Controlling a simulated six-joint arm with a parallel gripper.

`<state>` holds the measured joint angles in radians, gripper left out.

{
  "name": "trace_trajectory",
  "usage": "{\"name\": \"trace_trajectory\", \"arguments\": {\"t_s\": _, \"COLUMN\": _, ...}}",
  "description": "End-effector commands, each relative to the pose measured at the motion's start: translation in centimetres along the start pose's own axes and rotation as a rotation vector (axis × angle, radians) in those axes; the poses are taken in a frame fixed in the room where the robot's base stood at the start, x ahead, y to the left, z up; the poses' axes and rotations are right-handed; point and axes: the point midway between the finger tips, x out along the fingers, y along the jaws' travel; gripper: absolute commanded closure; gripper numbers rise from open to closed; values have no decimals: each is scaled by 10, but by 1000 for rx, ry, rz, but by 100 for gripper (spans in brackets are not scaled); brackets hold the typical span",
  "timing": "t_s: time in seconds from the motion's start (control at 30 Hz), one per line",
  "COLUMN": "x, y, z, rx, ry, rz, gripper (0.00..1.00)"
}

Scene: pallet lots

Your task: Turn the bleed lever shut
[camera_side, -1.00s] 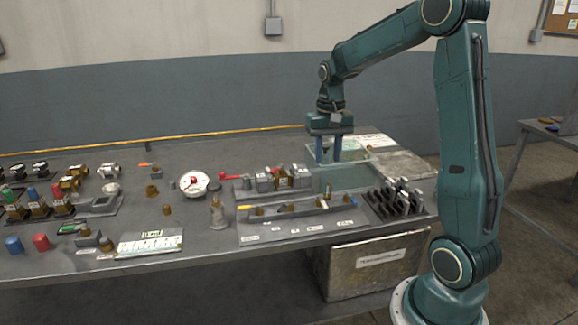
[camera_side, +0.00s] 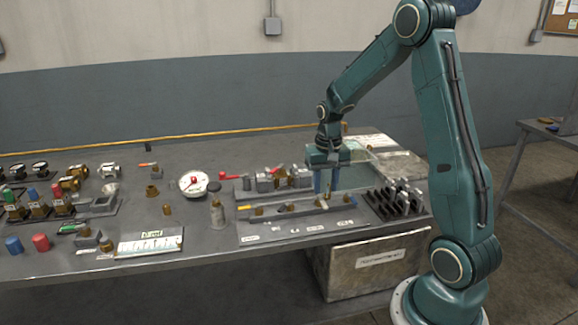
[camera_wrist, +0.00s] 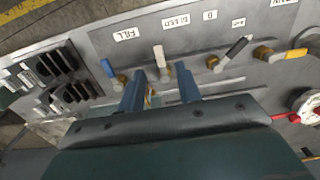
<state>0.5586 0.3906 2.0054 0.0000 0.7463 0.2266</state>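The bleed lever (camera_wrist: 159,57) has a pale cream handle on a brass valve, pointing toward its BLEED label (camera_wrist: 176,22) in the wrist view. In the side view it is a small pale handle (camera_side: 322,203) on the valve panel (camera_side: 262,234). My gripper (camera_wrist: 161,88) points down with its two blue fingers spread apart and nothing between them. In the wrist view the lever lies just beyond the fingertips, roughly in line with the gap.
A blue-handled lever (camera_wrist: 109,69) stands beside the bleed lever, by the FILL label. A black lever (camera_wrist: 236,48) and a yellow lever (camera_wrist: 295,54) are on the other side. A dark slotted rack (camera_side: 390,205) stands right of the panel. A clear tank (camera_side: 362,173) is behind.

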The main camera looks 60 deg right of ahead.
Motion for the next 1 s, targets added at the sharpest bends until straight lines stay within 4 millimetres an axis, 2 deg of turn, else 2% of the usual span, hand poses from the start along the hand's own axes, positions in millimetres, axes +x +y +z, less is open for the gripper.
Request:
{"name": "trace_trajectory", "arguments": {"t_s": 0.1, "x": 18, "y": 0, "z": 1, "rx": 0, "ry": -3, "rz": 1, "gripper": 66}}
{"name": "trace_trajectory", "arguments": {"t_s": 0.33, "x": 40, "y": 0, "z": 0, "rx": 0, "ry": -2, "rz": 0, "gripper": 66}}
{"name": "trace_trajectory", "arguments": {"t_s": 0.77, "x": 46, "y": 0, "z": 0, "rx": 0, "ry": 1, "rz": 0, "gripper": 66}}
{"name": "trace_trajectory", "arguments": {"t_s": 0.93, "x": 46, "y": 0, "z": 0, "rx": 0, "ry": 1, "rz": 0, "gripper": 99}}
{"name": "trace_trajectory", "arguments": {"t_s": 1.0, "x": 46, "y": 0, "z": 0, "rx": 0, "ry": 1, "rz": 0, "gripper": 100}}
